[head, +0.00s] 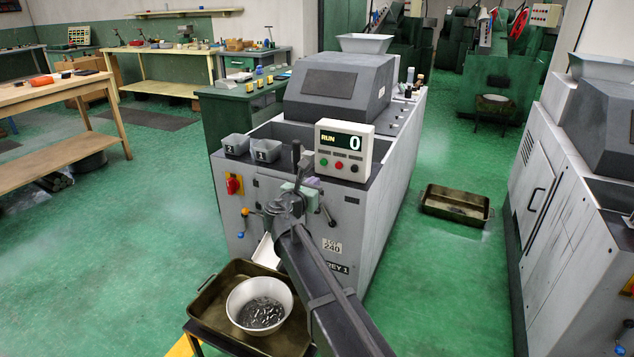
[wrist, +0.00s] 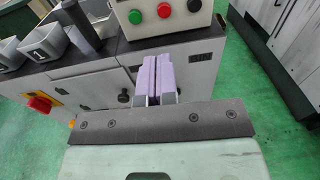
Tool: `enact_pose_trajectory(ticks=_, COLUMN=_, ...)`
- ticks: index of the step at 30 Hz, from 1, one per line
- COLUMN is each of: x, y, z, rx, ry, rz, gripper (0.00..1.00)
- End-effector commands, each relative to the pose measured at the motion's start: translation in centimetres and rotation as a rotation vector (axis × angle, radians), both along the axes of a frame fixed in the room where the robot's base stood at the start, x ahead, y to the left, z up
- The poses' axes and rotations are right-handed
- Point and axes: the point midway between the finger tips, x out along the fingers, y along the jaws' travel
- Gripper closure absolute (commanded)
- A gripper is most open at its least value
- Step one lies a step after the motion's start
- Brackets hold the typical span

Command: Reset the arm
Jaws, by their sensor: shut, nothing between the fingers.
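My gripper (head: 312,182) is in front of the grey machine (head: 374,215), just below its control box, in the head view. In the wrist view its two purple fingertips (wrist: 154,76) lie together, shut and empty. The arm reaches up from the bottom of the head view and hides part of the machine's front. The gripper appears apart from the control box (head: 343,150), whose display reads RUN and 0.
Two grey bins (head: 236,145) sit left of the control box. A white bowl of small metal parts (head: 260,304) stands on a tray (head: 207,308) below. A second machine (head: 560,190) is at right. An empty tray (head: 456,204) lies on the green floor between them.

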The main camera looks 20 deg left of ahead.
Motion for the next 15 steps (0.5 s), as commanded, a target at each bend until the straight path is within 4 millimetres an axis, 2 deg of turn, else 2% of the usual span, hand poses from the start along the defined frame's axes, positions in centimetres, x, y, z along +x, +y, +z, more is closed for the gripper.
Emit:
enact_pose_trajectory(ticks=11, x=0.0, y=-0.1, z=0.0, rx=0.044, ry=-0.003, rz=-0.005, gripper=1.00)
enact_pose_trajectory(ticks=14, x=-0.3, y=-1.2, z=-0.9, rx=0.271, ry=0.029, rz=-0.076, gripper=1.00)
enact_pose_trajectory(ticks=15, x=-1.3, y=-2.6, z=-2.1, rx=0.437, ry=0.073, rz=-0.141, gripper=1.00)
